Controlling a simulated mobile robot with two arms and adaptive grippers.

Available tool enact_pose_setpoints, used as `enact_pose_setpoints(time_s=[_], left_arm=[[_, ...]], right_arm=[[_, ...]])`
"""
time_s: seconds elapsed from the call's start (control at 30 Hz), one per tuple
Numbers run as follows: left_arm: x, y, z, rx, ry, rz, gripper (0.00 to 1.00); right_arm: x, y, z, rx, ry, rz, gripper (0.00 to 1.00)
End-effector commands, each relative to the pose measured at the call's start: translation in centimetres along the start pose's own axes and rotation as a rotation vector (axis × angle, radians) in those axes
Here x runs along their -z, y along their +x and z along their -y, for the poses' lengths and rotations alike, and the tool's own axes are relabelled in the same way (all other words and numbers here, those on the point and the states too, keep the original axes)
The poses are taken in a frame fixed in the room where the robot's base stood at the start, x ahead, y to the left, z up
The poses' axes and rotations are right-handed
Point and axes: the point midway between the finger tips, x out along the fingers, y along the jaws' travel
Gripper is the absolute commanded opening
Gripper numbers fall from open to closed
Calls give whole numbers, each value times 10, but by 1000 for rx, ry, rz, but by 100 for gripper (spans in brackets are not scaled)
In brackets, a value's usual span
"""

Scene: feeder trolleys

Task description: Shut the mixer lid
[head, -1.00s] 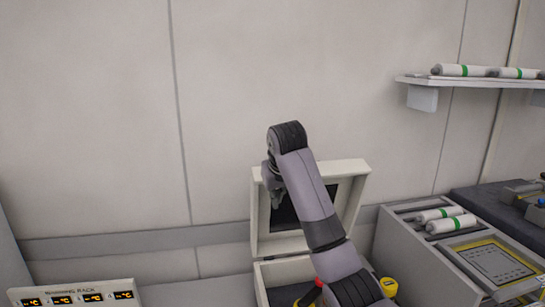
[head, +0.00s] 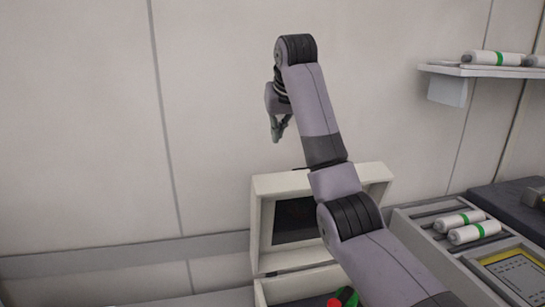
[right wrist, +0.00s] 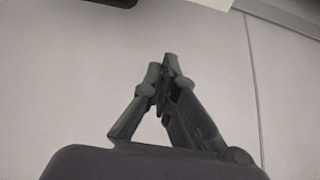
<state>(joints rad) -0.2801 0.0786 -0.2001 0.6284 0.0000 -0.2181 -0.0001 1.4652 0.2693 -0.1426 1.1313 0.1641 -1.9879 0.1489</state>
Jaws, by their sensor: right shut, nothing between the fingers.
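The mixer is a cream box whose lid (head: 262,190) stands open and upright at the back, with a dark panel in its inner face. The mixer body (head: 300,284) shows only partly at the bottom edge, behind my right arm. My right gripper (head: 275,138) hangs in the air above the lid's top edge, pointing down and apart from it. It is shut and empty; its fingers also show close together in the right wrist view (right wrist: 167,70), against the pale wall. My left gripper is not in view.
Right of the mixer stands a grey unit with white green-banded cylinders (head: 467,227) and a yellow-framed panel (head: 515,270). A wall shelf (head: 470,69) holds more such cylinders at upper right. Red and green parts (head: 343,297) show at the bottom edge. Wall space to the left is clear.

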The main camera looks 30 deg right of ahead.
Motion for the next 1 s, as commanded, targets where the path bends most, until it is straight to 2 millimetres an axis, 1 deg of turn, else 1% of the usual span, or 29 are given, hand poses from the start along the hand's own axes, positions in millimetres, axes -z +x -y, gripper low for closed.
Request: enact_pose_setpoints(time_s=[0.07,0.17,0.27,0.3,0.4,0.53,0.57,0.67,0.8,0.9,1.0], left_arm=[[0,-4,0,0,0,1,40],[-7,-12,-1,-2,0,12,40],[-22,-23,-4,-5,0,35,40],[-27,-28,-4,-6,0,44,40],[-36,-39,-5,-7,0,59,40],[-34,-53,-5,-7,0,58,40],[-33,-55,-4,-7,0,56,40],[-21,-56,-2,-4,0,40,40],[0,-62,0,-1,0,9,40],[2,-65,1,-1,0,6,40],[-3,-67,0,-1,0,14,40]], right_arm=[[1,5,0,0,0,2,0],[1,18,0,-1,0,5,0],[2,36,0,-1,1,5,0],[1,45,-1,-1,1,6,0],[2,66,0,-1,1,6,0],[1,95,0,-1,1,7,0],[0,98,0,-1,0,4,0],[-11,93,0,0,0,-1,0],[-24,89,0,-1,-1,0,0],[-31,87,0,0,0,1,0],[-35,86,0,0,0,0,0]])
